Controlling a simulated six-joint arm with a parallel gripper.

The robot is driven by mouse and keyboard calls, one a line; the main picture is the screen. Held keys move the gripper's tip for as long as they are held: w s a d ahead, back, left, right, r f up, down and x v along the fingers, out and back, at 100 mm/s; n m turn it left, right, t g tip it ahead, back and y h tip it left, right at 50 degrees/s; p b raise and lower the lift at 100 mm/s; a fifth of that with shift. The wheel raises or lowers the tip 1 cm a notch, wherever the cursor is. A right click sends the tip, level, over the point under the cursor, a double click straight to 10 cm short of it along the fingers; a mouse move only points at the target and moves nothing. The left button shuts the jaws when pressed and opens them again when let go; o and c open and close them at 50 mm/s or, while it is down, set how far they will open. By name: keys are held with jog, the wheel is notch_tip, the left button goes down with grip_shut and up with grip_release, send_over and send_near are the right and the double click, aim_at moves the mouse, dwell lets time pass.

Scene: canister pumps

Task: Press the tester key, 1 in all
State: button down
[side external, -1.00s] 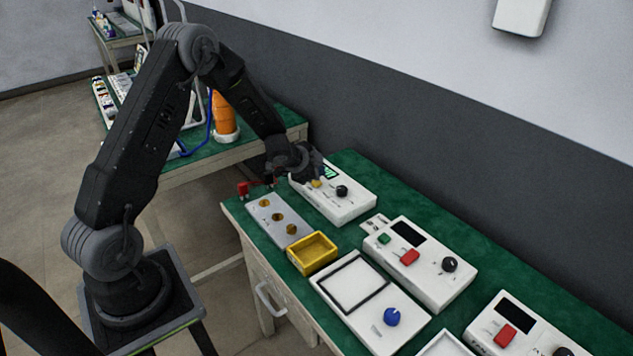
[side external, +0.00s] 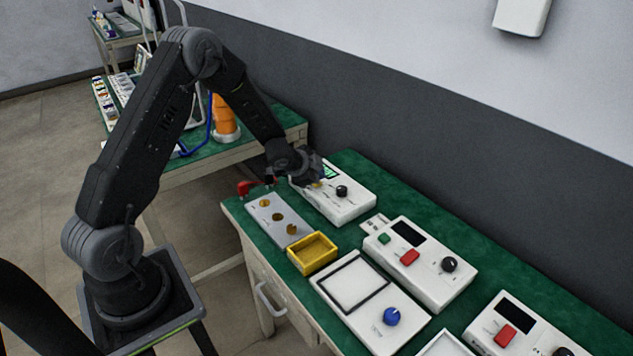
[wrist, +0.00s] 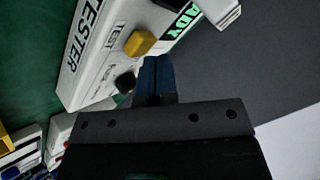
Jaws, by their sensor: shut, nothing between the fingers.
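The tester (side external: 340,207) is a white box on the green bench, marked TESTER in the wrist view (wrist: 93,52). Its yellow key (wrist: 140,43) has TEST printed beside it. In the side view the key (side external: 317,184) is partly hidden by my gripper. The tester's lit green screen (wrist: 182,22) shows the letters "ADY"; the rest is cut off. My gripper (wrist: 153,62) is shut and empty, its blue fingertips close beside the key in the wrist view. I cannot tell whether they touch it.
A black knob (side external: 342,191) sits on the tester near the key. A grey plate with round holes (side external: 279,217), a red part (side external: 245,187) and a yellow tray (side external: 313,264) lie to the left and front. Another white box with a red key (side external: 410,257) stands to the right.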

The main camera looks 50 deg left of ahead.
jog(key=shift+f, duration=0.3)
dwell(0.5)
jog(key=shift+r, duration=0.9)
jog(key=shift+r, duration=0.1)
jog(key=shift+r, duration=2.4)
